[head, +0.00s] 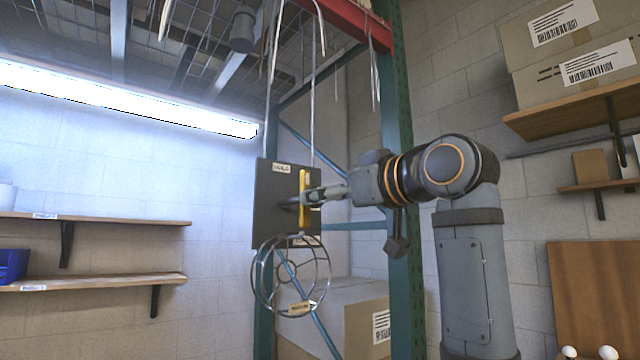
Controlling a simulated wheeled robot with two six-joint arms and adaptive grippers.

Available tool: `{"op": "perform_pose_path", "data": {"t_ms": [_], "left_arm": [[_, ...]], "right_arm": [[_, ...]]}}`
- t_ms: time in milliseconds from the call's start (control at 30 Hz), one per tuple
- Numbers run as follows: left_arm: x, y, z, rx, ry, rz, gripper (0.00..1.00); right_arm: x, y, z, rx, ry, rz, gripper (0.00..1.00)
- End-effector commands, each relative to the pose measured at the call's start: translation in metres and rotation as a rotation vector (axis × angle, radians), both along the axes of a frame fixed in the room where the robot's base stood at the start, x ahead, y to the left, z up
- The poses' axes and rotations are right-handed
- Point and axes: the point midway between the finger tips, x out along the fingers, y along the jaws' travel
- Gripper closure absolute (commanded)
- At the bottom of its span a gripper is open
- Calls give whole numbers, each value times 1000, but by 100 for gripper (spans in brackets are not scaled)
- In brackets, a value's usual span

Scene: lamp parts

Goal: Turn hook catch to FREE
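A dark square plate (274,215) hangs on thin cords at the middle of the head view, with a small white label near its top. A yellow upright lever (302,180), likely the hook catch, stands on its face near the right edge. My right gripper (308,197) reaches in from the right with its fingertips at the lever's middle, hiding part of it. Whether the fingers grip it is too small to tell. A round wire cage (270,300) with a yellow tag (299,308) hangs below the plate. My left gripper is out of view.
A green rack post (392,90) stands right behind the plate, under a red beam (345,20). A cardboard box (350,315) is behind the cage. Wall shelves (90,282) are at left and right. Open space lies left of the plate.

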Motion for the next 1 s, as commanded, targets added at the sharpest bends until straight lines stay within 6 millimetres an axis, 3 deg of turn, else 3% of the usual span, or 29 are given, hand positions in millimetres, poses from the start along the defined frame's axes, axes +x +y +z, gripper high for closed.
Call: {"op": "perform_pose_path", "data": {"t_ms": [33,200,500,900,1000], "left_arm": [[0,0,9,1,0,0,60],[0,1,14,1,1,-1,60],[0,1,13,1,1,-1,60],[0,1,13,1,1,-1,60],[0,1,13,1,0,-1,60]], "right_arm": [[6,6,4,-1,3,3,40],[20,15,1,1,1,1,40],[22,16,-1,0,0,0,42],[22,15,-1,0,0,0,95],[22,15,-1,2,1,0,95]]}}
